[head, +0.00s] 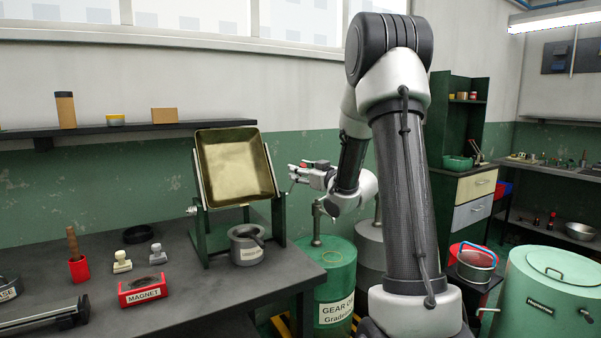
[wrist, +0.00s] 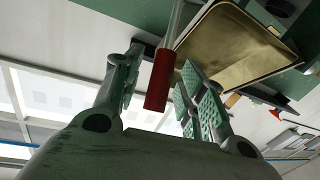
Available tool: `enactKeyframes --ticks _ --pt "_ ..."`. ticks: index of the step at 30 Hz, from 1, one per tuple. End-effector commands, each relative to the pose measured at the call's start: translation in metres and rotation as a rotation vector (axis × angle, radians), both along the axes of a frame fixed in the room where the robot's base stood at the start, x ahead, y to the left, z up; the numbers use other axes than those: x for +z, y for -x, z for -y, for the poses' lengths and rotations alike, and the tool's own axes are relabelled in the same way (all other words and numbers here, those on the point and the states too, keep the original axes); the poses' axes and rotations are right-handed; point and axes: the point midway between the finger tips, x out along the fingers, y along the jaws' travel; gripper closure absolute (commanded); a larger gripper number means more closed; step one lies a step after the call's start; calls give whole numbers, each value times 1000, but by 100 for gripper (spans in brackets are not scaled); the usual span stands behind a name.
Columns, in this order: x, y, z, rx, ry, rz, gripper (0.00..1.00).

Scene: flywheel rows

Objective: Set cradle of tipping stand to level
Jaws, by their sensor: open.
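The tipping stand (head: 204,232) is a green frame on the dark bench. Its brass-coloured cradle (head: 235,165) is a shallow tray tipped steeply, its open face turned toward the head camera. The cradle also shows in the wrist view (wrist: 238,50). A rod with a red handle (wrist: 160,82) comes down beside the cradle in the wrist view. My gripper (head: 294,172) is at the right side of the cradle. In the wrist view its open fingers (wrist: 162,68) stand on either side of the red handle. I cannot tell whether either finger touches it.
A grey labelled pot (head: 246,252) stands by the stand's right foot. A red magnet box (head: 143,290) and small weights are to the left on the bench (head: 190,310). Green drums (head: 335,270) stand right of the bench. A wall shelf (head: 100,131) runs behind.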

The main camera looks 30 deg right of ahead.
Motion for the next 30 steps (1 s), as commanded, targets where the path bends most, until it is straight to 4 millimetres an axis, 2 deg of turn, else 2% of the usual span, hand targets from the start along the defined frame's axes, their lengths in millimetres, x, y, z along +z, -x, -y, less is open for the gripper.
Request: enactKeyframes --ticks 9,11,16,30 --pt "0 -5 -1 -1 0 0 59" --pt "0 -5 -1 -1 0 0 68" --pt "0 -5 -1 -1 0 0 99" --pt "3 -7 -1 0 2 -25 100"
